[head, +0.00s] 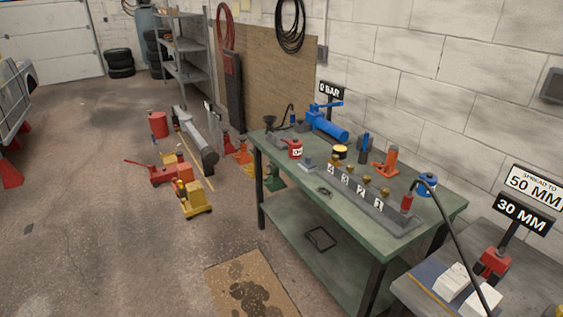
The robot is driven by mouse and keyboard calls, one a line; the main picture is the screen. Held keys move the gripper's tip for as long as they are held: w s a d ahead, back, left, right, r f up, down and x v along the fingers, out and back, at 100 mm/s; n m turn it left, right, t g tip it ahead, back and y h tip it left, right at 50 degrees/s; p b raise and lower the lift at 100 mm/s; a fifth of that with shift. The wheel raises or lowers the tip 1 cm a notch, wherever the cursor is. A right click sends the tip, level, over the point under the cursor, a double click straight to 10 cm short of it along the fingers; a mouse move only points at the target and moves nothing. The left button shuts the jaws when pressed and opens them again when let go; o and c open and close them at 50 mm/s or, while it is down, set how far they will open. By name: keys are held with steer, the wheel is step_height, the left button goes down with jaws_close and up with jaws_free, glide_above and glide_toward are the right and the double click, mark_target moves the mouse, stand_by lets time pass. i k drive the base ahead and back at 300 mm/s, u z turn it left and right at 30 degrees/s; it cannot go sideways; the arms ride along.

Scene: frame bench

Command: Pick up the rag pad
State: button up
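A small flat grey-blue pad (307,163) lies on the green workbench (345,200), between the red can (295,149) and the strip with number plates. It may be the rag pad; it is too small to be sure. My gripper is not in view.
The grey numbered strip (395,224) lies along the bench front. A blue pump (325,124), orange jack (386,162) and red-tipped hose (407,202) stand behind. A side table (418,292) holds white blocks (452,281).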

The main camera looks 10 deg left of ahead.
mark_target(306, 164)
steer(key=u, duration=0.45)
steer(key=i, duration=0.6)
steer(key=u, duration=0.95)
steer(key=i, duration=0.75)
steer(key=u, duration=0.5)
